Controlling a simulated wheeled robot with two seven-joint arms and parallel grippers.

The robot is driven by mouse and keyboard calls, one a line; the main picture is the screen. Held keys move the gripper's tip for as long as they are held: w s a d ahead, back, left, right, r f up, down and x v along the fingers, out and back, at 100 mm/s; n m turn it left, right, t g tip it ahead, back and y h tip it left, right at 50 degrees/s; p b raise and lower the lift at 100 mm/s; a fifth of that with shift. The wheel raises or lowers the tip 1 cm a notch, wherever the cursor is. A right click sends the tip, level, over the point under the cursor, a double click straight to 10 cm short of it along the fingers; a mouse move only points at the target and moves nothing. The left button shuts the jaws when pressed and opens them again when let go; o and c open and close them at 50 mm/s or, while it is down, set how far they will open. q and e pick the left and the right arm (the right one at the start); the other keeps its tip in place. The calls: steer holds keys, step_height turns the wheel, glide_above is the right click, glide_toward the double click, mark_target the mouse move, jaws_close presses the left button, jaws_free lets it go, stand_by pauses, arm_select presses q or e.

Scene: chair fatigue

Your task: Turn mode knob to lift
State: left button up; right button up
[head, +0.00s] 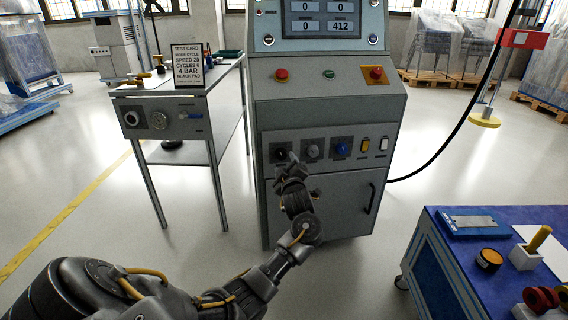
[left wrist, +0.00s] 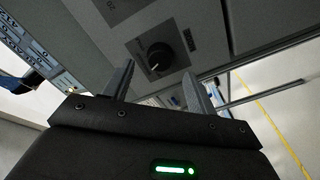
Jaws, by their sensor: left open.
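The grey control cabinet (head: 330,110) stands in the middle of the head view. Its lower panel holds a black knob (head: 280,152) on a dark square plate, a light grey knob (head: 312,150) and a blue knob (head: 341,149). My left gripper (head: 289,167) is just below and in front of the black knob, partly covering the panel there. In the left wrist view my left gripper (left wrist: 160,82) is open and empty, and a black knob (left wrist: 160,60) with a white pointer mark lies beyond the fingertips, apart from them. My right gripper is out of view.
A yellow switch (head: 365,146) and a white switch (head: 383,144) sit right of the knobs. Red buttons (head: 282,75) are above. A side table (head: 185,95) with a test card (head: 188,66) stands left, a blue workbench (head: 440,255) right. The floor between is clear.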

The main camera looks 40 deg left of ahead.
mark_target(283, 156)
arm_select(q)
steer(key=shift+b+x, duration=0.55)
steer(key=shift+x, duration=1.75)
steer(key=shift+d, duration=0.1)
steer(key=c, duration=1)
